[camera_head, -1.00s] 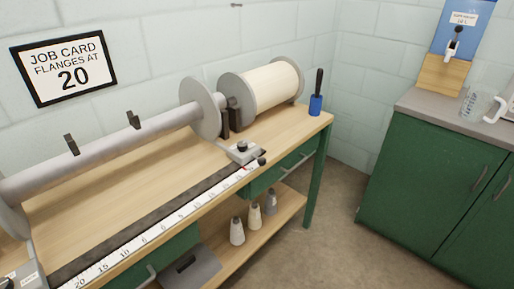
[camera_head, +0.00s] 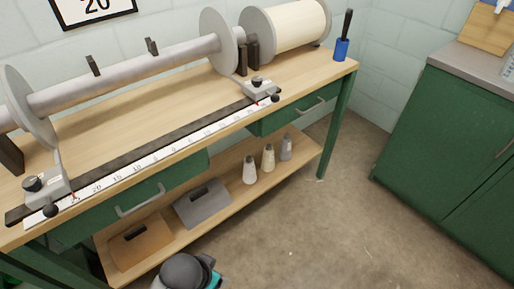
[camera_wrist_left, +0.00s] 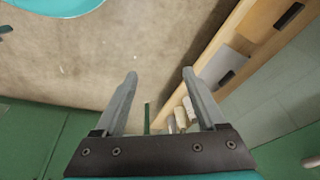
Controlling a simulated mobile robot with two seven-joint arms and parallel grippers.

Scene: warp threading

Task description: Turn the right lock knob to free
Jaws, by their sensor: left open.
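The right carriage (camera_head: 260,90) is a light grey block on the ruled rail, near the right end of the bench. I cannot tell the knob's lock setting. A matching left carriage (camera_head: 52,184) sits at the rail's left end, with a dark knob (camera_head: 32,184) on top. My left gripper (camera_wrist_left: 160,73) is open and empty in the left wrist view, above the floor beside the bench's lower shelf, away from the carriages. My right gripper is not in view.
The bench (camera_head: 130,120) carries a beam with flanges (camera_head: 218,40), a cream roll (camera_head: 298,25) and a blue brush holder (camera_head: 342,49). The lower shelf (camera_head: 225,190) holds several cones and two panels. Green cabinets (camera_head: 450,150) stand right; the floor between is clear.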

